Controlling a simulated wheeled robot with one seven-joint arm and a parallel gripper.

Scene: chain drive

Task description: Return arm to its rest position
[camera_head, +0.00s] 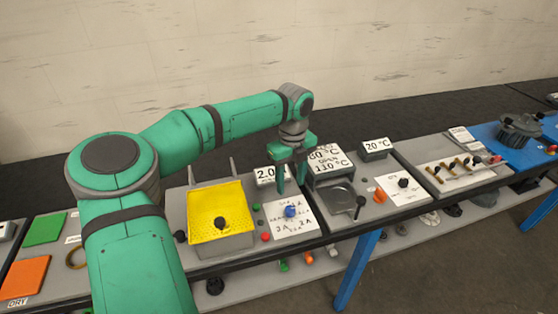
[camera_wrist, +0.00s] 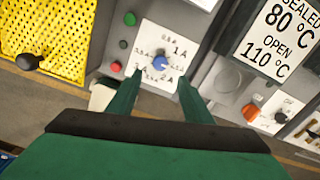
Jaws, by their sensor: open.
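My green arm reaches from the lower left over the bench. My gripper (camera_head: 291,176) is open and empty, pointing down above the white dial panel with the blue knob (camera_head: 290,211). In the wrist view, the two green fingers of my gripper (camera_wrist: 157,97) stand apart on either side of the lower part of the dial panel (camera_wrist: 178,44). The blue knob (camera_wrist: 160,63) shows beyond the fingertips, with a visible gap to them. I cannot tell the exact height of the fingers above the panel.
A yellow perforated tray (camera_head: 221,225) stands left of the dial panel. A box with temperature signs (camera_head: 328,161) stands close at the right of my gripper. Green (camera_head: 45,228) and orange (camera_head: 27,276) plates lie far left. A blue-topped table (camera_head: 497,136) is far right.

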